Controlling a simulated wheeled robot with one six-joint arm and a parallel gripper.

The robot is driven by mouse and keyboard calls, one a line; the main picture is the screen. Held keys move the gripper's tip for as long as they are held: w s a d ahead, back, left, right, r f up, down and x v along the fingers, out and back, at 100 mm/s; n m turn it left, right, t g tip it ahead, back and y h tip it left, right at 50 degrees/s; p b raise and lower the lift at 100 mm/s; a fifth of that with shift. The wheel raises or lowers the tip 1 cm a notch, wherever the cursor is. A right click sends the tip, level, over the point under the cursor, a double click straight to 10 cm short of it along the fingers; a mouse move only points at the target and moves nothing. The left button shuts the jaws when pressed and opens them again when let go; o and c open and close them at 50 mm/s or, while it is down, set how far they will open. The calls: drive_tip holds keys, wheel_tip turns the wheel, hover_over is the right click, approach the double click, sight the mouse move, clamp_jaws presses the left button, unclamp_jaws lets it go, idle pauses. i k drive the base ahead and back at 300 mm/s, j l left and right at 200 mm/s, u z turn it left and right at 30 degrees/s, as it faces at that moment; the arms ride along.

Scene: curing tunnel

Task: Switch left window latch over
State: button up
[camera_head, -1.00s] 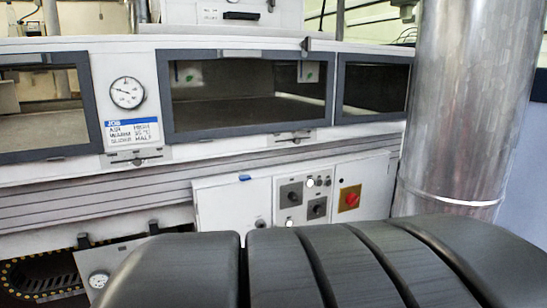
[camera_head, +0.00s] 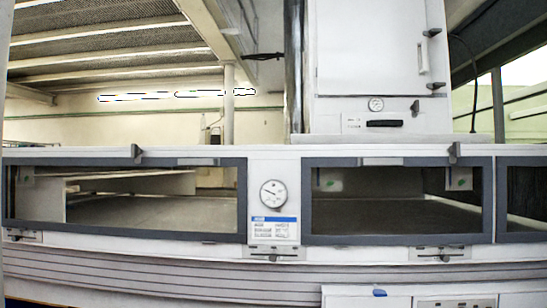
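The left window (camera_head: 125,237) is a wide dark-grey frame around clear glass, on the left of the white tunnel front. A small dark latch (camera_head: 136,153) stands on its top edge, left of a light-grey plate (camera_head: 198,161). It looks roughly upright with a slight lean; its exact position is too small to tell. A similar dark latch (camera_head: 453,153) sits on the top edge of the middle window (camera_head: 400,240). My gripper is not in view.
A round dial gauge (camera_head: 273,193) with a blue-headed label (camera_head: 272,219) is between the windows. Small slider plates (camera_head: 285,253) sit below. A white cabinet (camera_head: 365,55) stands on top at right. Nothing blocks the left window's front in this view.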

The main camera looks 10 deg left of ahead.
sight(136, 152)
drive_tip(key=u, duration=1.25)
